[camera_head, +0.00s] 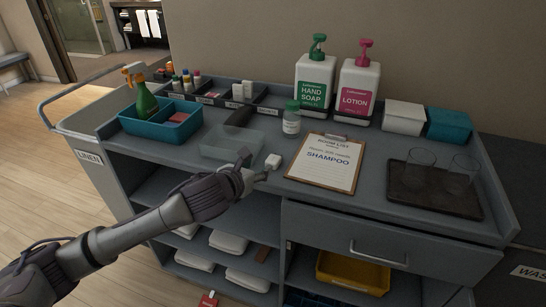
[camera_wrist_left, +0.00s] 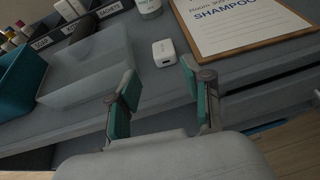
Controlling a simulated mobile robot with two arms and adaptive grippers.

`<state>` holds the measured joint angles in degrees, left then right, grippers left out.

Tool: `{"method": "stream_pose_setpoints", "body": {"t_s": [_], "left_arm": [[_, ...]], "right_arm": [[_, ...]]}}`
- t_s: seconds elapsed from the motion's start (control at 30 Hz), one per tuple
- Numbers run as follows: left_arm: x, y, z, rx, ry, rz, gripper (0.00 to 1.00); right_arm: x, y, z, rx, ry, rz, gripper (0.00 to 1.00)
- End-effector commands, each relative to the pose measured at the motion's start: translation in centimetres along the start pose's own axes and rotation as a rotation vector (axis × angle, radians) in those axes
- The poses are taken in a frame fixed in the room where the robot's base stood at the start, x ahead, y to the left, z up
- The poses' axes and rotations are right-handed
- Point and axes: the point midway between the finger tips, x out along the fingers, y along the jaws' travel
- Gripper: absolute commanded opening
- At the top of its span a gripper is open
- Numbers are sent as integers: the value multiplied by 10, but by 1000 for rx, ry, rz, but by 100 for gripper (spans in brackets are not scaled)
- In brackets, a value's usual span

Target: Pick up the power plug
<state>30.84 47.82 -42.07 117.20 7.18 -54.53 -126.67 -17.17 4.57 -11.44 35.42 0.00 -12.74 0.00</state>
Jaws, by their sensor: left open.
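The power plug, a small white block (camera_head: 273,161), lies on the grey cart top between the clear tray and the clipboard. In the left wrist view the plug (camera_wrist_left: 164,53) is just beyond the fingertips, in line with the gap between them. My left gripper (camera_head: 255,167) is open and empty at the front edge of the cart top, close to the plug. Its teal finger pads (camera_wrist_left: 159,72) stand apart in the left wrist view, with nothing between them. My right gripper is not in view.
A clear tray (camera_head: 216,148) is left of the plug and a clipboard (camera_head: 318,178) right of it. A small bottle (camera_head: 291,123) stands behind. A blue caddy (camera_head: 142,127) with a spray bottle is far left; a dark tray (camera_head: 410,202) with glasses is far right.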

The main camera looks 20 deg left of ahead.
Motion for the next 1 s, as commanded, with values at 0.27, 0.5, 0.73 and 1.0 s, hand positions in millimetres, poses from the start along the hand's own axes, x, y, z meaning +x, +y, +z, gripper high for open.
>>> {"method": "stream_pose_setpoints", "body": {"t_s": [0.27,0.5,0.73,1.0], "left_arm": [[45,-1,1,-4,-2,-1,50],[63,-3,1,-7,-1,-2,50],[95,-5,0,-6,-3,-3,50],[102,-4,-1,-3,-3,-3,50]], "right_arm": [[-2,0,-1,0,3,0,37],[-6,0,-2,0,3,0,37],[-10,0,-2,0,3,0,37],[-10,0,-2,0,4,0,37]]}}
